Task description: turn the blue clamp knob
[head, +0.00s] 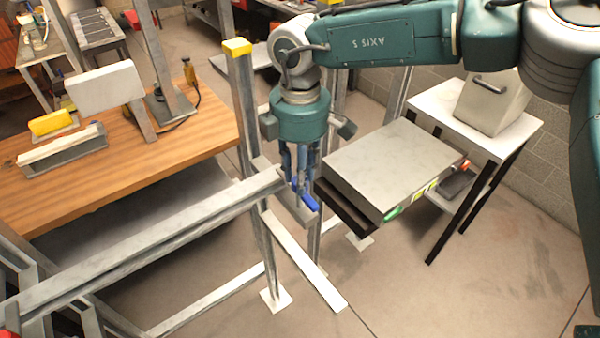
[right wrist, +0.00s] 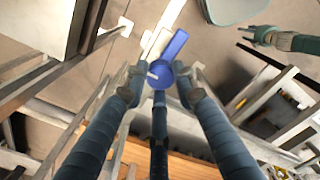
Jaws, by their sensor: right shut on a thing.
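The blue clamp knob (head: 304,197) sits at the end of the grey metal rail, beside an upright post. It has a round hub and a long lever arm, and in the right wrist view the knob (right wrist: 161,74) lies between my fingertips, its lever pointing up and right. My right gripper (head: 300,190) points down from above and is shut on the knob; its fingers (right wrist: 160,84) hide part of the hub's sides. My left gripper (right wrist: 252,37) shows small at the upper right of the right wrist view, away from the knob, fingers apart and empty.
A grey box-shaped unit (head: 392,163) stands close to the right of my right gripper. A post with a yellow cap (head: 237,48) rises just left of it. A wooden workbench (head: 130,150) is at the left, and a white table (head: 440,105) at the right.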

